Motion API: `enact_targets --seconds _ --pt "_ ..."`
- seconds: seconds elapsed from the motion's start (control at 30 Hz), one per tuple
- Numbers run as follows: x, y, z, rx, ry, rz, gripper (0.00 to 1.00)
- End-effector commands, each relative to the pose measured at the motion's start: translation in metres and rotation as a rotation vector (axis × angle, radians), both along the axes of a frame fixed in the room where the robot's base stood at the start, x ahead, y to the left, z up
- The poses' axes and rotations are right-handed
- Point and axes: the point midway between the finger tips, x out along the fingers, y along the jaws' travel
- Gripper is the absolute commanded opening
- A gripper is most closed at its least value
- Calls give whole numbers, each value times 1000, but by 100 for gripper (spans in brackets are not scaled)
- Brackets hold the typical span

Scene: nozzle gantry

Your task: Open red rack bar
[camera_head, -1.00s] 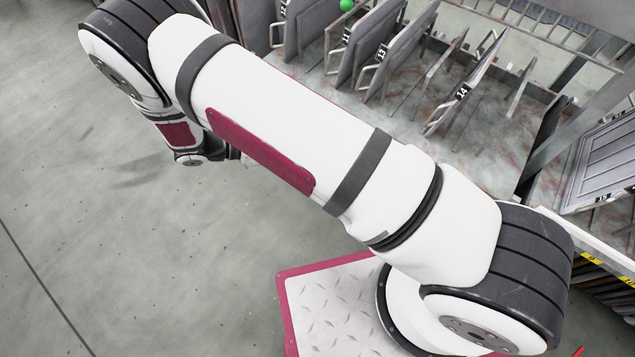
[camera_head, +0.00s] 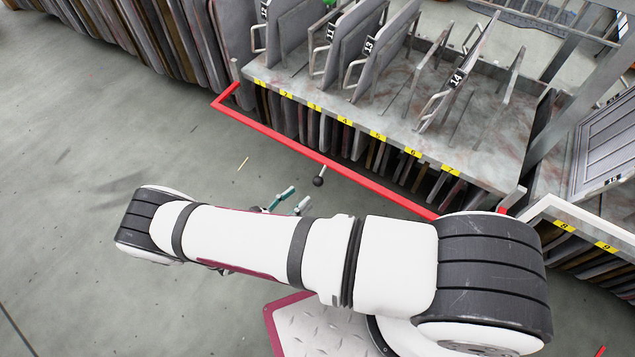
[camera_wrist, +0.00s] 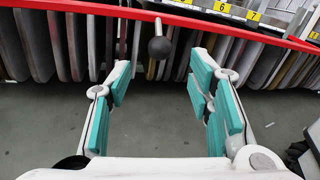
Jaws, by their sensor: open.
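The red rack bar (camera_head: 270,131) runs along the front of the plate rack, below its numbered shelf edge. A dark ball knob (camera_head: 319,181) on a short stem sticks out from the bar. In the wrist view the bar (camera_wrist: 225,27) crosses the top, and the knob (camera_wrist: 159,47) shows ahead of my fingers. My gripper (camera_head: 292,199) is open and empty, just short of the knob in the head view. In the wrist view its two teal-padded fingers (camera_wrist: 163,88) stand apart, with the knob beyond and between them, not visibly touched. Part of the bar's right end is hidden by my arm.
Upright plates (camera_head: 365,45) with handles stand in slots on the rack top. Many thin plates are stored below, behind the bar. Another rack (camera_head: 575,213) with numbered labels stands at the right. The grey floor (camera_head: 80,180) at the left is clear.

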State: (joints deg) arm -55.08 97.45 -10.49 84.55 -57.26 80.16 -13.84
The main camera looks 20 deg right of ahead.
Motion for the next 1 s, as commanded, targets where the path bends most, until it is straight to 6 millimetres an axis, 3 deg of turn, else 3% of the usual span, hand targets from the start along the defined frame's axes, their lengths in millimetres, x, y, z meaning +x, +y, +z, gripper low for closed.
enact_targets --seconds 0.2,0.4,0.6,0.9,1.0 --pt "17 -41 -1 -1 0 -4 47" --pt "29 -68 -1 1 0 -2 47" --pt "35 -81 0 1 0 -1 47" --pt "36 -83 0 2 1 0 47" --pt "36 -83 0 1 0 -1 27"
